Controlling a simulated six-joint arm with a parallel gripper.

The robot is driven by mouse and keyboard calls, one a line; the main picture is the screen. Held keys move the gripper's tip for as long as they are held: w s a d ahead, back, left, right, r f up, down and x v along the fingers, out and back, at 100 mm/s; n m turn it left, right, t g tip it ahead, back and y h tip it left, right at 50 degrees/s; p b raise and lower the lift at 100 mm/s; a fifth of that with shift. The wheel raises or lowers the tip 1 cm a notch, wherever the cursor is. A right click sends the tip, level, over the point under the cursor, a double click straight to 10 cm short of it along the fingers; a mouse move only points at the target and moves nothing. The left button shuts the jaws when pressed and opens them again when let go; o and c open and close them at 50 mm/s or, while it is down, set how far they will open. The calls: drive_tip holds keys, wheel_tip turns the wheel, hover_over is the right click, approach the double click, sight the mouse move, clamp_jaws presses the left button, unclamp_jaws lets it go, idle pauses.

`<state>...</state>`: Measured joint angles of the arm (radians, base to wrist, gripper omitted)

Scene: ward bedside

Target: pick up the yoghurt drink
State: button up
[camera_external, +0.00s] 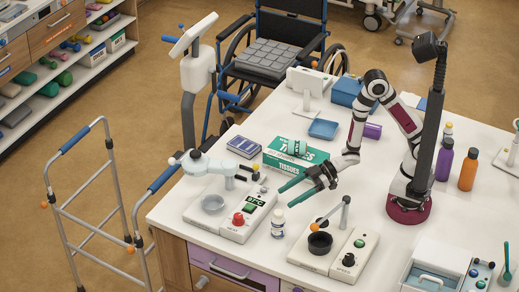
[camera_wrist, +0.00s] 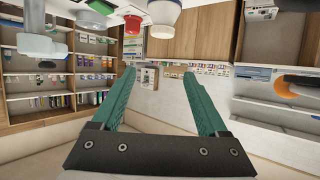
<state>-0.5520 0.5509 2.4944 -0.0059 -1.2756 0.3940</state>
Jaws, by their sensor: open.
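A small white bottle (camera_external: 277,223) with a dark label stands upright on the white table near its front edge, between two white devices. It looks most like the yoghurt drink, but its label is too small to read. My gripper (camera_external: 284,196) is open and empty, above the table and a little behind the bottle. In the wrist view, the green fingers (camera_wrist: 158,73) are spread with nothing between them.
A white device with a red button (camera_external: 221,216) stands left of the bottle, and another with a black cup (camera_external: 328,258) stands right. A green tissue box (camera_external: 293,156) is behind my gripper. Purple (camera_external: 444,163) and orange (camera_external: 467,171) bottles stand right of my base.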

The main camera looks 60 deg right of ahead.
sight(279, 212)
wheel_tip(279, 212, down, 5)
drive_tip(key=shift+r, duration=0.2)
drive_tip(key=x, duration=0.7)
drive_tip(key=shift+w+a+f, duration=0.15)
drive_tip(key=shift+w+a, duration=0.05)
drive_tip(key=shift+w, duration=0.05)
clamp_jaws()
